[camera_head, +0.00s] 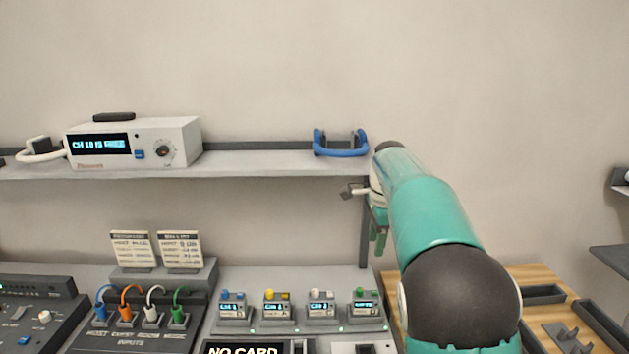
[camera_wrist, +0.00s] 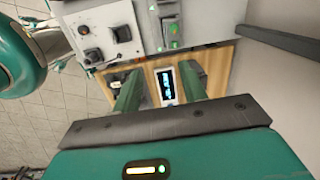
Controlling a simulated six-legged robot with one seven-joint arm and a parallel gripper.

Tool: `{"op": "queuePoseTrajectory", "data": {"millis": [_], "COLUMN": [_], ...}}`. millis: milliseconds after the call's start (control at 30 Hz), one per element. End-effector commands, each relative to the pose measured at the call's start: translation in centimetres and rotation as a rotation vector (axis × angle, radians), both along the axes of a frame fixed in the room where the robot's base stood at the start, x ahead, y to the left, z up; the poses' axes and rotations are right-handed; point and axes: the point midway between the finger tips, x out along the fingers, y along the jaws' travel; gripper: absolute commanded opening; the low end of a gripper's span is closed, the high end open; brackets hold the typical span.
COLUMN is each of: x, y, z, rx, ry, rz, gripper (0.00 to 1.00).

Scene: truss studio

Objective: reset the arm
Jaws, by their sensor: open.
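My arm (camera_head: 425,215) reaches forward from the lower right in the head view, teal with a dark joint cover. My gripper (camera_head: 379,236) is small and partly hidden behind the arm, hanging below the shelf's right end. In the wrist view my gripper (camera_wrist: 158,80) shows two green fingers spread apart. A small pack with a lit display (camera_wrist: 167,86) shows between the fingers, over a wooden surface; I cannot tell how far below them it is. Nothing is visibly held.
A shelf (camera_head: 260,164) along the wall bears a white receiver (camera_head: 135,143) and a blue cradle (camera_head: 341,144). Below are several small packs in a dock (camera_head: 297,328), plugged coloured cables (camera_head: 130,312) and two cards (camera_head: 156,250). A wooden bench top (camera_head: 535,275) with dark trays is at right.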

Motion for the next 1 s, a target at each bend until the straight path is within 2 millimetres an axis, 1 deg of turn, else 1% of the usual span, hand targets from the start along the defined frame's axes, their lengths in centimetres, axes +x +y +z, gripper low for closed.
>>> {"op": "queuePoseTrajectory", "data": {"millis": [33,200,333,467,500,633,767,900,1000], "x": [-1.6,-6.7,-10.9,-15.2,-16.6,-21.0,-25.3,-29.8,-32.7], "y": [-0.3,-0.7,-0.7,-0.4,-0.3,0.1,0.6,1.0,1.3], "z": [1.2,3.7,5.0,5.6,5.6,5.3,4.4,2.6,1.0], "rx": [0.006,-0.001,-0.021,-0.056,-0.070,-0.126,-0.196,-0.287,-0.358], "ry": [-0.022,-0.094,-0.150,-0.204,-0.220,-0.269,-0.311,-0.344,-0.359], "rz": [0.050,0.254,0.415,0.580,0.631,0.800,0.970,1.153,1.276], "gripper": [0.42,0.42,0.42,0.42,0.42,0.42,0.42,0.42,0.42]}}
